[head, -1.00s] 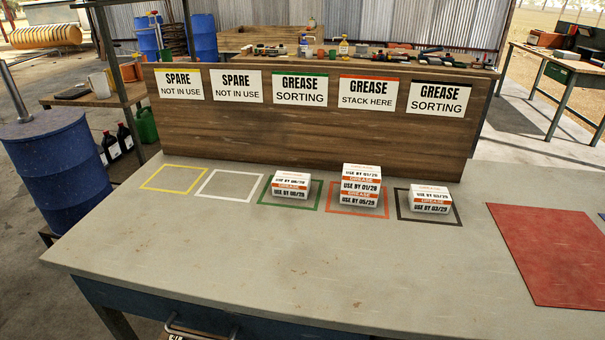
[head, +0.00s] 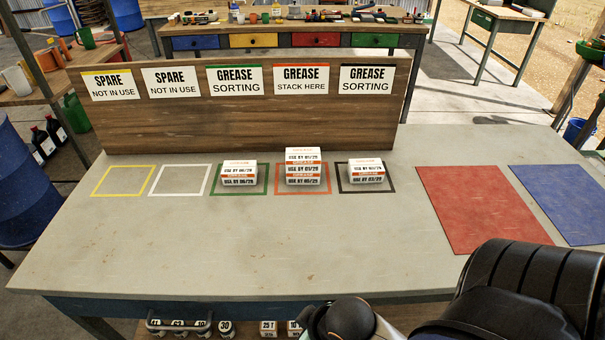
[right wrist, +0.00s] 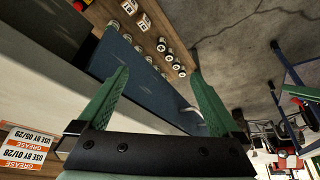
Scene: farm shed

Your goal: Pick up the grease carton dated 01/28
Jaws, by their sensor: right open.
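The grease carton dated 01/28 (head: 303,156) sits on top of another white-and-orange grease carton (head: 303,177) in the red-outlined square (head: 280,190), before the "STACK HERE" sign. In the right wrist view, the 01/28 carton (right wrist: 22,157) shows upside down at the lower left edge, with the carton dated 05/29 (right wrist: 30,136) under it. My right gripper (right wrist: 158,76) has its green fingers spread with nothing between them. It is apart from the stack. My left gripper is in neither current view.
Single grease cartons stand in the green square (head: 239,172) and the black square (head: 366,170). The yellow (head: 125,180) and white (head: 180,180) squares are empty. A wooden sign board (head: 240,125) stands behind. Red (head: 480,208) and blue (head: 565,200) mats lie bare at right.

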